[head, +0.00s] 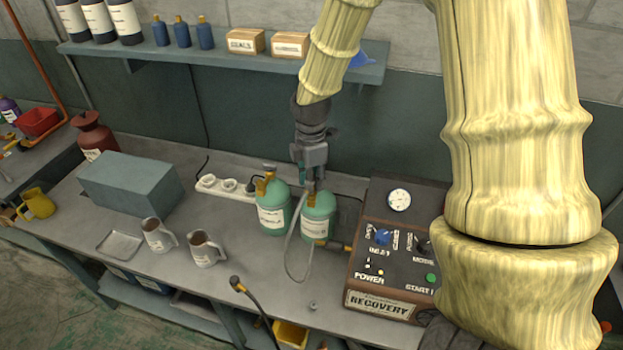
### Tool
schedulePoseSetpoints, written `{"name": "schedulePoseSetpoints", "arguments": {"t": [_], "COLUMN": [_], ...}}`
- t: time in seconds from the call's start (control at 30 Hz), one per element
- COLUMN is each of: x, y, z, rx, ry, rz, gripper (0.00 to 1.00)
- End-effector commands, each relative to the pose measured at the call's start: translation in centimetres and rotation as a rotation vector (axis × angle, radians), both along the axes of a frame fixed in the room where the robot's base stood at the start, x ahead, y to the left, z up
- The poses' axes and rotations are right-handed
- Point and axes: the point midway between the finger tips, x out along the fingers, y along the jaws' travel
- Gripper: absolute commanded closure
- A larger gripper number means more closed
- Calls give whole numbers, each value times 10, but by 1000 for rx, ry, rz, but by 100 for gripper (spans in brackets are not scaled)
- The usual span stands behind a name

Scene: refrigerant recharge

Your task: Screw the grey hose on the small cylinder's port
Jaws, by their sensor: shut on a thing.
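Two green cylinders stand side by side on the bench. The left cylinder (273,217) has a brass valve on top. The right cylinder (318,226) is partly covered at its top by my gripper (311,181), so its port is hidden. My gripper points down, shut, right above the right cylinder. The grey hose (289,250) runs from under the gripper in a loop down in front of the cylinders. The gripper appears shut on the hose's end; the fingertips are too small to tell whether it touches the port.
The recovery machine (386,255) stands right of the cylinders, a brass fitting at its left side. A black hose with a brass end (236,284) lies at the front edge. Two metal mugs (204,250), a grey box (131,184) and a power strip (222,188) are left.

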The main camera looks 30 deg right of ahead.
Motion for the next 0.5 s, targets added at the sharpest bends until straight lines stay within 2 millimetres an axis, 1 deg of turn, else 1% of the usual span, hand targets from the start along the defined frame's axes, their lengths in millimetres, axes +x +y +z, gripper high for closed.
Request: {"name": "schedulePoseSetpoints", "arguments": {"t": [0.5], "x": [0], "y": [0], "z": [-6], "rx": [0], "ry": [0], "rz": [0], "gripper": [100]}}
